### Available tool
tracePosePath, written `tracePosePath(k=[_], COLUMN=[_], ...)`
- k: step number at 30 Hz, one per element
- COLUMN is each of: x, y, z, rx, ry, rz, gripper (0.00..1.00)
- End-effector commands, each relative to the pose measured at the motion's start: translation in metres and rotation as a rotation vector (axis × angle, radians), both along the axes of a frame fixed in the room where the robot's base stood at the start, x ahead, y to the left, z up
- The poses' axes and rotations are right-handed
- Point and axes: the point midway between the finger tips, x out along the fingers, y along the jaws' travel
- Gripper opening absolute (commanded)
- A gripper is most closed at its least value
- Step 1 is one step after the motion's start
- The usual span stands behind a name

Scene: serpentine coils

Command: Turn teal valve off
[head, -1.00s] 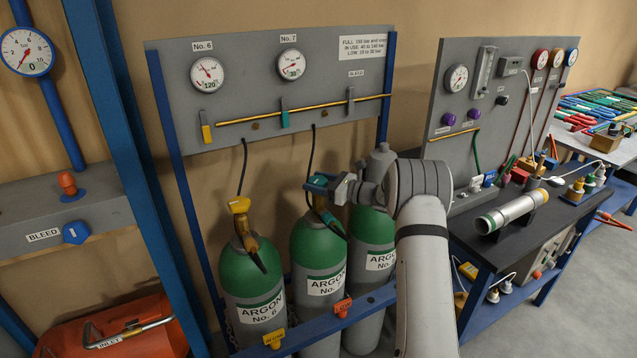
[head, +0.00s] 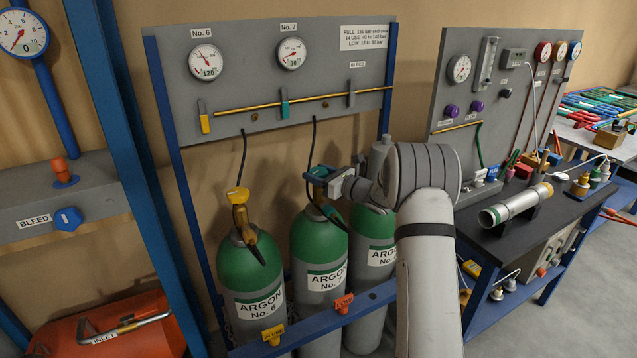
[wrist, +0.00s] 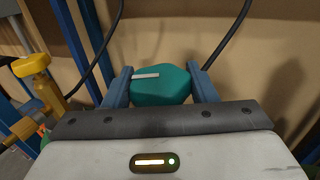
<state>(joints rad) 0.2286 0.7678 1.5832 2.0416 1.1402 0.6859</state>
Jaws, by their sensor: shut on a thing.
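The teal valve knob (wrist: 160,88) fills the gap between the two blue fingers of my gripper (wrist: 160,90) in the wrist view. A white bar on it lies nearly crosswise. My gripper is shut on the knob, one finger against each side. In the head view my gripper (head: 322,180) is at the top of the middle green cylinder (head: 318,255), labelled Argon No. 7. There the knob is mostly hidden by the gripper.
The No. 6 cylinder (head: 250,275) with its yellow valve (head: 238,196) stands close on the left. Another green cylinder (head: 375,235) stands on the right, partly behind my arm. Dark hoses run up to the gauge panel (head: 350,75). A blue rail (head: 365,302) crosses in front.

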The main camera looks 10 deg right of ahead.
Motion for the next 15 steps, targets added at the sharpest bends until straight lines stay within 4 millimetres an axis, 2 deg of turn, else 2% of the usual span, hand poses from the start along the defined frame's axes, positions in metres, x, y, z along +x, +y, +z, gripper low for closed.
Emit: tracePosePath(k=[1,15], x=[-0.0011,-0.0008], y=[0.0011,0.0008], z=[-0.0077,-0.007], rx=[0.001,0.0], ry=[-0.001,-0.001], rz=[-0.035,-0.317], gripper=[0.29,0.29])
